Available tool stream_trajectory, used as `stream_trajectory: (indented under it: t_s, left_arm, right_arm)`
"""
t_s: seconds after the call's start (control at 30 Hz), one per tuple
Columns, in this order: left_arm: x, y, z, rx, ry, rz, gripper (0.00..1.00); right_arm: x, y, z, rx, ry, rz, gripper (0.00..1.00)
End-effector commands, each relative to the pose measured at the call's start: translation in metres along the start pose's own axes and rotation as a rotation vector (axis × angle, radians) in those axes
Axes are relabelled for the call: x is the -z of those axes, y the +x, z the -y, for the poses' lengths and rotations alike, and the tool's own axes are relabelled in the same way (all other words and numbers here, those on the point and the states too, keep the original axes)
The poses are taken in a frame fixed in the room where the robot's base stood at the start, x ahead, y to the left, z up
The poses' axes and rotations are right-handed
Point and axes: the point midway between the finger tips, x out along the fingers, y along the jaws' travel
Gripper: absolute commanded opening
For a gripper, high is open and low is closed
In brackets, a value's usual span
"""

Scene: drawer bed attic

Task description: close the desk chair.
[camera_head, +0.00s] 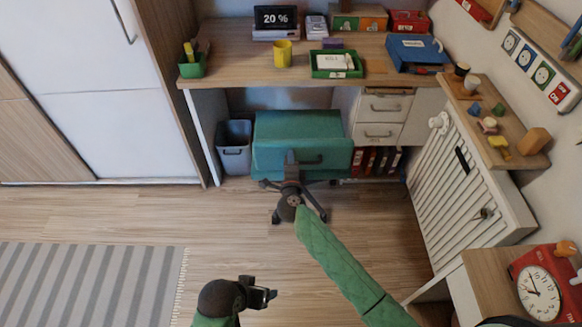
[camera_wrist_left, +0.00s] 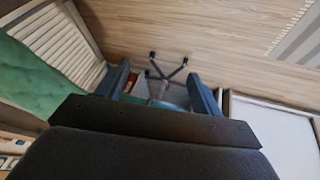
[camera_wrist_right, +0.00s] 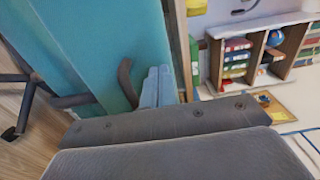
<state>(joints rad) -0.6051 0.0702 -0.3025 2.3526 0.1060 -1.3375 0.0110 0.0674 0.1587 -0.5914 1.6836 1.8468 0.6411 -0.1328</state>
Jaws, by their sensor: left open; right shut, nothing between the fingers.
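The desk chair (camera_head: 270,135) has a teal back and stands under the desk (camera_head: 230,72), between the desk's left panel and its drawers. Its back faces me, with a dark curved handle; its dark wheeled feet stick out below. The handle is close up in the right wrist view (camera_wrist_right: 126,82). My right gripper (camera_head: 290,158) is shut and empty, its fingertips at the chair back beside the handle; whether they touch is unclear. My left gripper (camera_head: 268,295) is open and empty, low in front of the chair. Chair feet (camera_wrist_left: 166,72) show between its fingers in the left wrist view.
A grey bin (camera_head: 234,160) stands left of the chair. White drawers (camera_head: 380,118) and several binders are right of it. A white radiator (camera_head: 460,185) lines the right wall. A striped rug (camera_head: 90,285) lies front left. The wooden floor before the chair is clear.

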Motion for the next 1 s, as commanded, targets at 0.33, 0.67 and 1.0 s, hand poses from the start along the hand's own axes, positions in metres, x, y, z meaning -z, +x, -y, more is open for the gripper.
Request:
stream_trajectory:
  t_s: [0.33, 0.67, 1.0]
  left_arm:
    - [-0.002, -0.001, 0.002, 0.005, -0.002, 0.010, 0.67]
    - [0.001, -0.002, 0.002, 0.005, -0.002, 0.005, 0.67]
    - [0.001, -0.018, 0.011, 0.032, -0.008, 0.042, 0.67]
  right_arm:
    - [0.000, 0.013, 0.000, 0.000, 0.001, 0.000, 0.00]
    - [0.000, 0.016, 0.000, 0.000, 0.001, 0.000, 0.00]
    - [-0.001, 0.075, 0.004, 0.000, 0.002, -0.001, 0.00]
